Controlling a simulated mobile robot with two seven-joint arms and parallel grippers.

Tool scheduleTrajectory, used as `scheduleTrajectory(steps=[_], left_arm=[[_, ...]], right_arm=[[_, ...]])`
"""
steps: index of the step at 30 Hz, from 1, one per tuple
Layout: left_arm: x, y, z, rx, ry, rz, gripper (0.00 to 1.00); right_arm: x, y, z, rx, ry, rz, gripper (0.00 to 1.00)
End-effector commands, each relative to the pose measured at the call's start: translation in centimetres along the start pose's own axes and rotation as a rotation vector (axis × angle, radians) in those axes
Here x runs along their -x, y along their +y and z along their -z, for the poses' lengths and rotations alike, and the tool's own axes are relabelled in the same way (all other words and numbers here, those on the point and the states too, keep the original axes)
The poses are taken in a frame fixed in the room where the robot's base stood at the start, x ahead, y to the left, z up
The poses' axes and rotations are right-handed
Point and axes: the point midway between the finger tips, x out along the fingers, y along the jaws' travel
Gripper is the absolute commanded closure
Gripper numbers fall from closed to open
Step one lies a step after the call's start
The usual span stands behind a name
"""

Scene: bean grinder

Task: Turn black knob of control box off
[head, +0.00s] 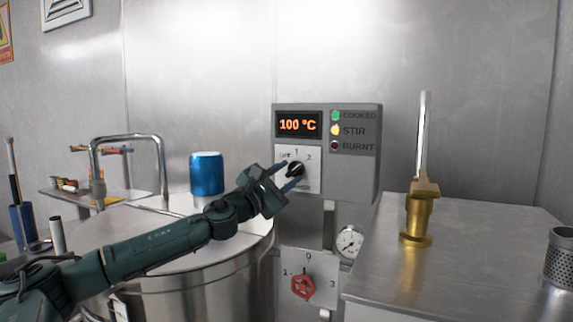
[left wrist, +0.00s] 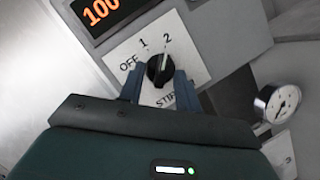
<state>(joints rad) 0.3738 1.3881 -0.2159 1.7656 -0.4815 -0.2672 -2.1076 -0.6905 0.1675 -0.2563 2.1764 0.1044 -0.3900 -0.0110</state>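The grey control box (head: 357,172) is on the back wall and its display reads 100 °C in orange. Its black knob (head: 295,169) sits on a white plate marked OFF, 1 and 2. In the left wrist view the knob (left wrist: 160,71) has a pale pointer line that points up, close to the 2. My left gripper (head: 289,176) is at the knob with its blue fingers apart. In the left wrist view the left gripper (left wrist: 158,86) has one finger on each side of the knob, with small gaps showing. Contact cannot be told. My right gripper is not in view.
A red valve knob (head: 303,286) and a pressure gauge (head: 349,242) are below the box. A steel vat (head: 200,285) with a blue cylinder (head: 207,174) stands left, under my arm. A brass valve (head: 420,213) stands on the metal counter at right.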

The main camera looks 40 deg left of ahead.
Motion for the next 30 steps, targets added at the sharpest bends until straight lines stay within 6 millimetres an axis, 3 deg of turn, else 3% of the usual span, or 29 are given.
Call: scheduleTrajectory(steps=[11,23,30], left_arm=[[-0.24,-0.19,-0.15,-0.001,-0.003,0.002,0.66],[-0.24,-0.17,-0.16,-0.001,-0.003,0.002,0.99],[-0.23,-0.18,-0.16,0.001,-0.003,0.001,1.00]], right_arm=[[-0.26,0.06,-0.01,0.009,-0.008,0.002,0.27],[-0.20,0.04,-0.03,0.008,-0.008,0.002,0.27],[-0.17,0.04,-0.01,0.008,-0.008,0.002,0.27]])
